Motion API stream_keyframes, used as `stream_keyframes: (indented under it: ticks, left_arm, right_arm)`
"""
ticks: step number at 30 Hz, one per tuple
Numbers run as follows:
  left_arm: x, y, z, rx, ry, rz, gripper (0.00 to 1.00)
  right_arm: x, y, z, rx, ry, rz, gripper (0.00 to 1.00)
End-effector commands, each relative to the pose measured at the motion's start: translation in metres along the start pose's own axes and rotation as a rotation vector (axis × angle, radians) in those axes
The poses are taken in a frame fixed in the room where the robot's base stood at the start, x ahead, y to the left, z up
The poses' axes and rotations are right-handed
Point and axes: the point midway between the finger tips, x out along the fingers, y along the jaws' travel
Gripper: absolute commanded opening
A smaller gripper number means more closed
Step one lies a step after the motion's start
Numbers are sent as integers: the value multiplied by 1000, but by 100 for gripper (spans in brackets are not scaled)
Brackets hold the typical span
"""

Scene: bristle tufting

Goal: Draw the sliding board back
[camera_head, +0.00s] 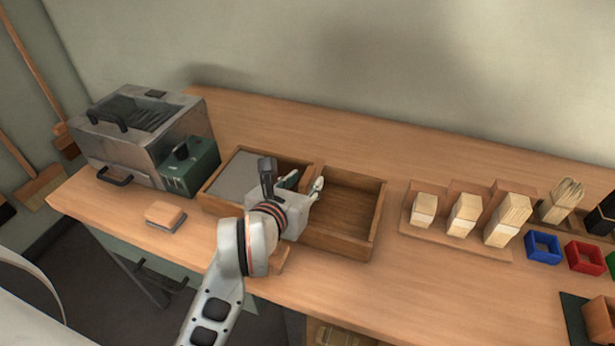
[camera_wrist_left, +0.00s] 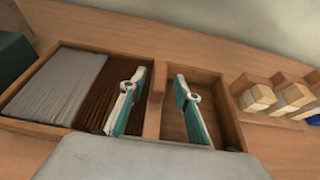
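A long wooden tray (camera_head: 376,222) lies on the bench and also fills the middle of the left wrist view (camera_wrist_left: 235,137). An upright wooden board (camera_wrist_left: 154,108) divides it crosswise; I take this for the sliding board. To its left lie dark brown bristles (camera_wrist_left: 80,75) and a pale grey layer (camera_wrist_left: 55,85); the compartment to its right looks empty. My left gripper (camera_head: 303,183) is over the tray, its fingers apart on either side of the board (camera_wrist_left: 159,76), with gaps showing. In the head view my gripper hides much of the board. My right gripper is out of view.
A metal machine (camera_head: 145,135) with a green box (camera_head: 190,166) stands left of the tray. A small wooden block (camera_head: 165,214) lies in front. To the right are a rack of brush blocks (camera_head: 460,247), a blue frame (camera_head: 543,247) and a red frame (camera_head: 585,257).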

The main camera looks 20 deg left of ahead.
Motion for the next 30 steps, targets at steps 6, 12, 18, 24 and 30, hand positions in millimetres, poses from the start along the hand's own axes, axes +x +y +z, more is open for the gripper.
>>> stream_keyframes:
  ticks: [6, 12, 18, 24, 30]
  left_arm:
    - [24, 0, 0, 0, -1, 0, 32]
    - [28, 0, 0, 0, 0, 0, 32]
    - [28, 0, 0, 0, -1, 0, 19]
    - [28, 0, 0, 0, -1, 0, 0]
    - [28, -5, 0, 0, 0, 0, 0]
  right_arm:
    - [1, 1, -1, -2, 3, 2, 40]
    - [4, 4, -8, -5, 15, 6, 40]
    - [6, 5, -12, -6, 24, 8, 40]
    - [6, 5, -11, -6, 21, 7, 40]
    - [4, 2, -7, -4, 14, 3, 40]
